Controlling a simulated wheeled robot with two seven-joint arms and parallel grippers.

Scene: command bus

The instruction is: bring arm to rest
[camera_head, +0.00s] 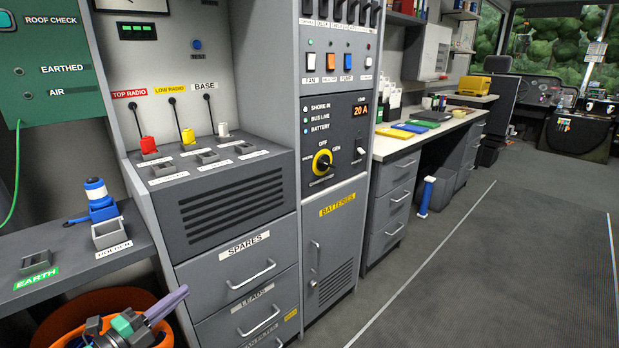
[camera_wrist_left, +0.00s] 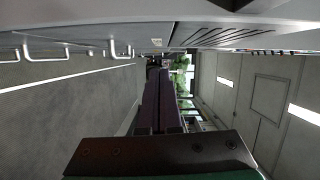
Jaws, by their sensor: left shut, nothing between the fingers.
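My left gripper (camera_head: 178,296) is low at the left of the head view, in front of the grey drawer cabinet. Its purple fingers are together and empty, and point to the right and slightly up. In the left wrist view the fingers (camera_wrist_left: 158,85) lie side by side along the aisle, with drawer handles at the upper left of that view. The orange bucket (camera_head: 96,303) shows behind and beside the gripper; I cannot tell the gap between them. My right gripper is not in view.
The drawer cabinet (camera_head: 240,283) and battery locker (camera_head: 331,240) stand close by. A side shelf (camera_head: 75,262) holds a blue-and-white object (camera_head: 98,197) and a grey holder (camera_head: 110,233). A desk (camera_head: 430,135) stands farther back. The aisle floor (camera_head: 480,265) at right is clear.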

